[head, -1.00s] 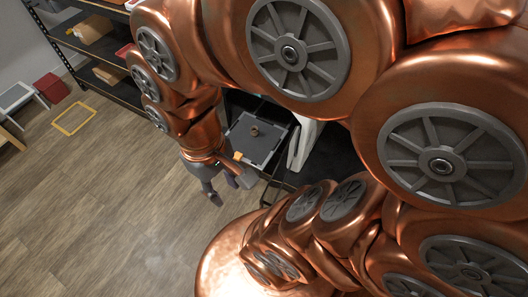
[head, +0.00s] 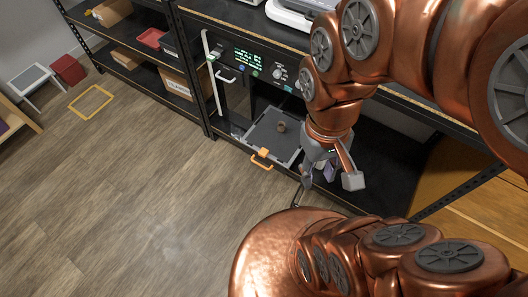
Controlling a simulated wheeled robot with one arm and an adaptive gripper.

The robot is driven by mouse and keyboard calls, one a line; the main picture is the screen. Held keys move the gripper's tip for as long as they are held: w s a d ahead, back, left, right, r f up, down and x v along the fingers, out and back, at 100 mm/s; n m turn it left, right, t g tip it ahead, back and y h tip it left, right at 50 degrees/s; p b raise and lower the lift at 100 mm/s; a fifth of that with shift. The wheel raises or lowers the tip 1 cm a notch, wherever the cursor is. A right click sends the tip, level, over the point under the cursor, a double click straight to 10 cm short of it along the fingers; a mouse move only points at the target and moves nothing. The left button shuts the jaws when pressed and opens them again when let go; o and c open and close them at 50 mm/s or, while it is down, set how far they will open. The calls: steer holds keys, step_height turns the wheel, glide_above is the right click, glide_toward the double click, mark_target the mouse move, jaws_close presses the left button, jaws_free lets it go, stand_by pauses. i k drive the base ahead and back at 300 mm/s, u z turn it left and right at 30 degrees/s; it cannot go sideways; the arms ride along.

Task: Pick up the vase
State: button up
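A small brown, round object (head: 281,127), which may be the vase, sits on the grey tray (head: 262,137) of an open compartment under the workbench. It is too small to make out its shape. My gripper (head: 330,183) hangs to the right of and nearer than the tray, pointing down, apart from the brown object. Its two grey fingers look spread apart. A small purple patch shows between them; I cannot tell whether it is part of the gripper.
The tray has an orange handle (head: 261,158) at its front. A black control panel (head: 262,66) with a lit display is above it. Shelves with boxes and a red bin (head: 151,39) stand at the left. The wooden floor (head: 140,190) in front is clear.

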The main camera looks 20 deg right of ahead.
mark_target(282, 128)
steer(key=u, duration=2.2)
steer(key=i, duration=1.6)
steer(key=z, duration=3.1)
